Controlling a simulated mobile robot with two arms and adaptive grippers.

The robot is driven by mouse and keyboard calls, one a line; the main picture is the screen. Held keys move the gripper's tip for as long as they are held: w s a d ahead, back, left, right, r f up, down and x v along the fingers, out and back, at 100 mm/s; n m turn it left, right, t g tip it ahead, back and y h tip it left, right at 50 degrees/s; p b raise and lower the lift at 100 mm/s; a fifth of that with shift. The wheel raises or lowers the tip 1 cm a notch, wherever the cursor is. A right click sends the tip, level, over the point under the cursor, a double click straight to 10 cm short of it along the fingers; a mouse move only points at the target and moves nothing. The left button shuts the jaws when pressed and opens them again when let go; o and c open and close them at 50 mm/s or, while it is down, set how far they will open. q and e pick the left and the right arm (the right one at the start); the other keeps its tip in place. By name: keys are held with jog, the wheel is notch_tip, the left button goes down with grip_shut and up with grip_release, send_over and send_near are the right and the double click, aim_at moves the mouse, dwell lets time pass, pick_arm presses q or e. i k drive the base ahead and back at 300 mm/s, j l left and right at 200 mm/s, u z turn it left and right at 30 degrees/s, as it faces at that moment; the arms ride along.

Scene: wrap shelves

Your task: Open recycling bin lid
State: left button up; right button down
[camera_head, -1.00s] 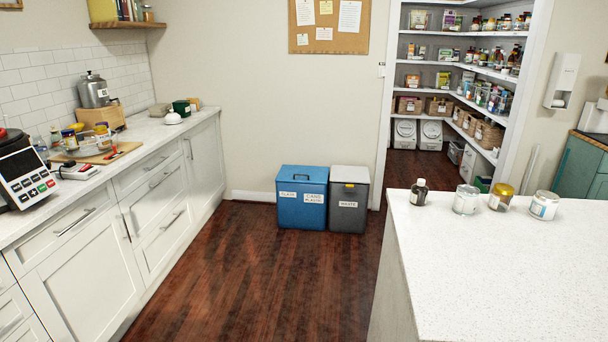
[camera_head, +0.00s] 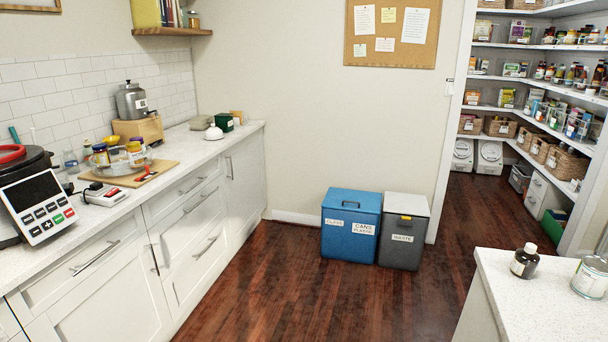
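The recycling bin (camera_head: 350,228) is a blue box on the wooden floor against the far wall, right of the picture's middle. Its front carries white labels; one reads "cans plastic". Its blue lid (camera_head: 352,200) is shut. A grey waste bin (camera_head: 402,243) with a pale lid (camera_head: 407,204) and a yellow tab stands close beside it on the right. Neither of my grippers is in the picture. The blue bin is some way ahead of me across the floor.
A white counter with drawers (camera_head: 190,215) runs along the left. A white-topped island (camera_head: 540,300) with a dark bottle (camera_head: 524,261) and a jar (camera_head: 590,277) stands at lower right. The wooden floor (camera_head: 300,290) between is clear. Pantry shelves (camera_head: 540,107) stand at the back right.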

aim_at(353, 197)
jog(key=i+u, duration=0.25)
jog(key=i, duration=1.7)
